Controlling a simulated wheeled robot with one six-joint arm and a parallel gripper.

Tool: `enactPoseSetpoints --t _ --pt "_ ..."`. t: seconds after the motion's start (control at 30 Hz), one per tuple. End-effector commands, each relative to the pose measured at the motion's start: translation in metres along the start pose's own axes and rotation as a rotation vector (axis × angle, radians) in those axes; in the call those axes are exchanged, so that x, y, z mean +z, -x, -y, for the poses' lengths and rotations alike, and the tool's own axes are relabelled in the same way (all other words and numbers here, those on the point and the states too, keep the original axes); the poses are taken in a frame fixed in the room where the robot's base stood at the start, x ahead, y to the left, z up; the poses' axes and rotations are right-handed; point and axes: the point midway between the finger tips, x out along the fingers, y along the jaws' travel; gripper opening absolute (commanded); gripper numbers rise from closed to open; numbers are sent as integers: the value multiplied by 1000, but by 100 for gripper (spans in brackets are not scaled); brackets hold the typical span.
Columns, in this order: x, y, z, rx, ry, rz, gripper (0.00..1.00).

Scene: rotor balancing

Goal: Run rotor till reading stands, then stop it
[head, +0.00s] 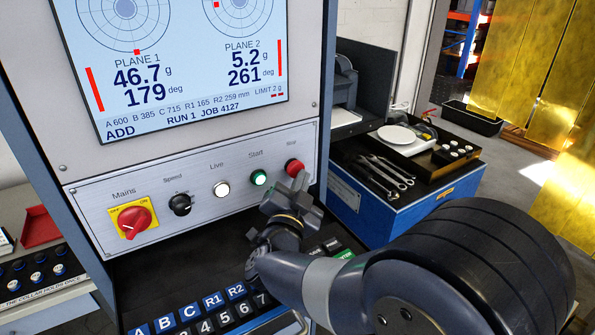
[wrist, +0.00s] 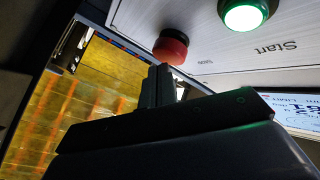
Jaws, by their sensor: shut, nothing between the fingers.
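The screen (head: 180,55) reads Plane 1 46.7 g at 179 deg and Plane 2 5.2 g at 261 deg, with "ADD" and "RUN 1 JOB 4127" below. On the panel, the green Start button (head: 259,178) is lit and the Live lamp (head: 221,189) glows white. The red Stop button (head: 294,166) sits right of Start. The red Mains switch (head: 134,220) is on a yellow plate. My gripper (head: 299,184) is shut and empty, its tips just below the Stop button. In the wrist view the fingers (wrist: 158,84) point toward the red button (wrist: 171,46); contact cannot be told.
A black Speed knob (head: 180,204) lies left of Live. A keypad (head: 212,312) sits on the ledge below the panel. At right, a blue cabinet (head: 372,212) carries wrenches (head: 387,174) and a black tray with a white disc (head: 393,134). Yellow curtains (head: 535,75) hang behind.

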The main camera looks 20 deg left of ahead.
Motion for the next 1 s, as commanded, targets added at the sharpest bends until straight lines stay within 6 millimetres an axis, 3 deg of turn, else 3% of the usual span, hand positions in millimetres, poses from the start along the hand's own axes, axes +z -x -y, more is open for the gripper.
enactPoseSetpoints --t 1.0 --pt "4 -6 5 0 0 0 0"
